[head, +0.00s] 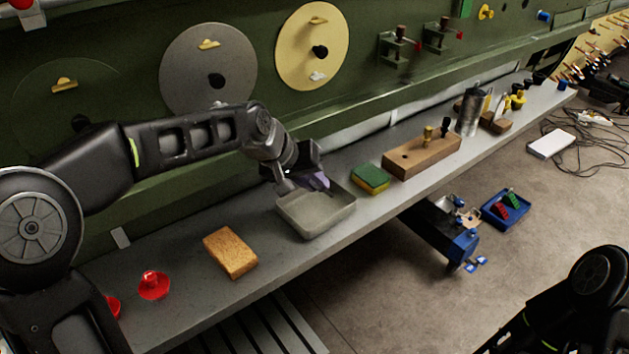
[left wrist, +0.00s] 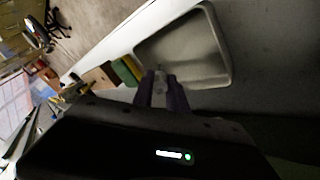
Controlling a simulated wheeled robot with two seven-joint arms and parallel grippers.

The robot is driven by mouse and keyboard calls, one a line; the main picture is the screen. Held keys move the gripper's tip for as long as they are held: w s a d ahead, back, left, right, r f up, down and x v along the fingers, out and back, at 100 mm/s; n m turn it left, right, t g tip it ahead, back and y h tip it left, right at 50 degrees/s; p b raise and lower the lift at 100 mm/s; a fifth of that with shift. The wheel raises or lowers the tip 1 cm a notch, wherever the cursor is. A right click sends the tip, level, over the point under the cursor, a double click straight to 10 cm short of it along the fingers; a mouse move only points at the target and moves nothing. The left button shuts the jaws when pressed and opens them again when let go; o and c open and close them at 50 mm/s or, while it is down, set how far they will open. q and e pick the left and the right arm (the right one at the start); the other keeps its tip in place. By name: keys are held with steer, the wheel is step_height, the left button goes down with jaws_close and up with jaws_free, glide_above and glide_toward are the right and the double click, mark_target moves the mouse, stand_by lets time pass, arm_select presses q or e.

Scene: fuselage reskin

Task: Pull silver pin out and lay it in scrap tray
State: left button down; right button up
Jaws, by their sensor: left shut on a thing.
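My left gripper (head: 312,180) is over the back edge of the grey scrap tray (head: 318,228), which sits on the bench. In the left wrist view its two purple-grey fingers (left wrist: 161,95) are shut on a small silver-grey piece, the silver pin (left wrist: 160,82), whose tip shows between them. The open tray (left wrist: 232,72) lies just past the fingertips in that view. The pin is hidden by the gripper in the head view. I cannot tell whether the pin touches the tray. My right gripper is out of view; only part of the right arm shows at lower right.
A green and yellow sponge (head: 370,179) and a wooden block (head: 422,157) stand right of the tray. A tan sponge-like block (head: 230,251) and a red knob (head: 154,285) lie to the left. The green fuselage panel with round plates (head: 208,70) rises behind the bench.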

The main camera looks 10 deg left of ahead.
arm_select(q)
steer(key=c, duration=1.2)
jaws_free()
steer(key=shift+c, duration=0.2)
steer(key=b+v, duration=0.1)
steer(key=v, duration=0.6)
steer(key=shift+s+r, duration=0.2)
steer(key=shift+r, duration=0.15)
steer(key=shift+a, duration=0.1)
